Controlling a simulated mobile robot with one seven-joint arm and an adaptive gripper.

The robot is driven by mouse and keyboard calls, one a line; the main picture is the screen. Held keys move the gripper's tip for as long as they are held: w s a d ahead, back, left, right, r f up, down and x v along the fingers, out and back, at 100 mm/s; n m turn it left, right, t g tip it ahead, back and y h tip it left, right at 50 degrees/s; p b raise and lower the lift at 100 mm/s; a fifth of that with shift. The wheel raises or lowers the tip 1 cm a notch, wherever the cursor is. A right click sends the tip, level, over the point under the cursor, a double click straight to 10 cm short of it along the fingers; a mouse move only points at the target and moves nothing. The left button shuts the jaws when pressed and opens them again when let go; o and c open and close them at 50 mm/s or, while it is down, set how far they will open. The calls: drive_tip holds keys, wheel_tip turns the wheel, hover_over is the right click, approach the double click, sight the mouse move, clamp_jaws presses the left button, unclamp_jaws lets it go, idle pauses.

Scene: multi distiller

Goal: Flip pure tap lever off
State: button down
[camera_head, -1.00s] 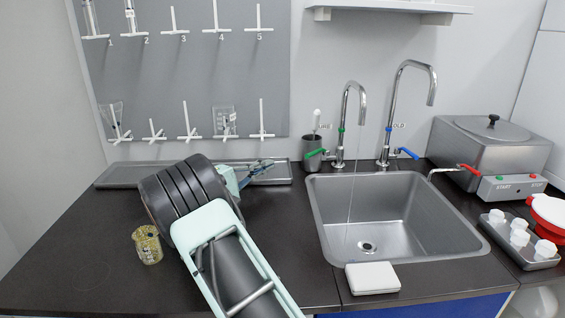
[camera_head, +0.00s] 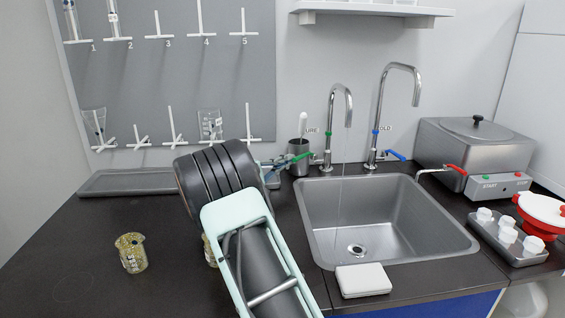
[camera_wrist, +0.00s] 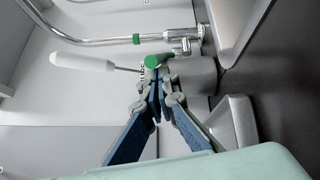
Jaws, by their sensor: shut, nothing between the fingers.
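The pure tap (camera_head: 333,130) is the left, green-marked faucet behind the sink. A thin stream of water falls from its spout into the sink. Its green lever (camera_head: 303,156) points left in the head view. In the wrist view the green lever (camera_wrist: 158,62) lies just beyond the fingertips. My gripper (camera_wrist: 155,78) is shut and empty, its tips at or very near the lever; I cannot tell whether they touch. In the head view my gripper (camera_head: 287,162) is at the lever's left end, partly hidden by my arm.
The blue-levered cold tap (camera_head: 376,130) stands to the right. A grey cup with a white-handled tool (camera_head: 298,148) is close behind the lever. The steel sink (camera_head: 460,240) is in front. A yellowish beaker (camera_head: 131,254) stands left; another is partly hidden by my arm.

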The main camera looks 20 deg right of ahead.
drive_tip(key=shift+s, duration=0.1)
idle(0.3)
drive_tip(key=shift+s+d+f+b, duration=0.1)
drive_tip(key=shift+s+d+b, duration=0.25)
drive_tip(key=shift+s+b, duration=0.35)
drive_tip(key=s+d+b, duration=0.5)
drive_tip(key=d, duration=0.1)
drive_tip(key=shift+s, duration=0.25)
wheel_tip(320, 180, up, 10)
drive_tip(key=a, duration=0.1)
drive_tip(key=shift+w, duration=0.4)
drive_tip(key=shift+a, duration=0.15)
idle(0.4)
